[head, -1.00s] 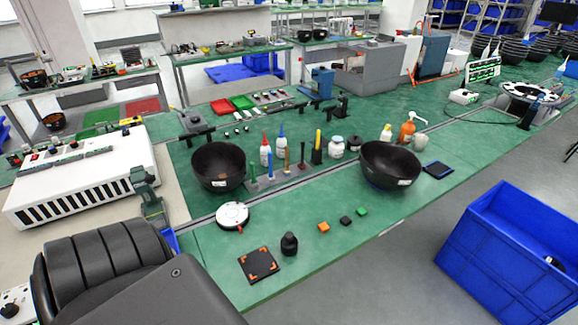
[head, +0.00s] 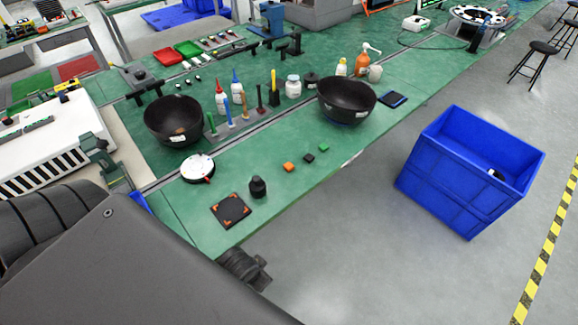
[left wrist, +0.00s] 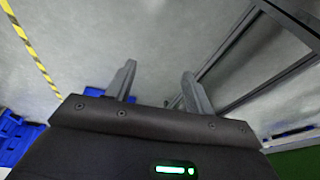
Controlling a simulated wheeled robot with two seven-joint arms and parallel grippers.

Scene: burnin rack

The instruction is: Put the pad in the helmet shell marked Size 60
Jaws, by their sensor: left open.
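Two black bowl-like helmet shells sit on the green table in the head view. The left shell (head: 175,121) and the right shell (head: 345,101) each have a small pale label, too small to read. Three small blocks lie apart on the near strip: orange (head: 288,167), black (head: 309,158) and green (head: 324,147). I cannot tell which, if any, is the pad. My left gripper (left wrist: 159,76) is open and empty in the left wrist view, with floor behind its fingers, away from the shells and blocks. My right gripper is not in view.
Bottles and coloured posts stand between the shells. A blue crate (head: 450,190) stands on the floor at right.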

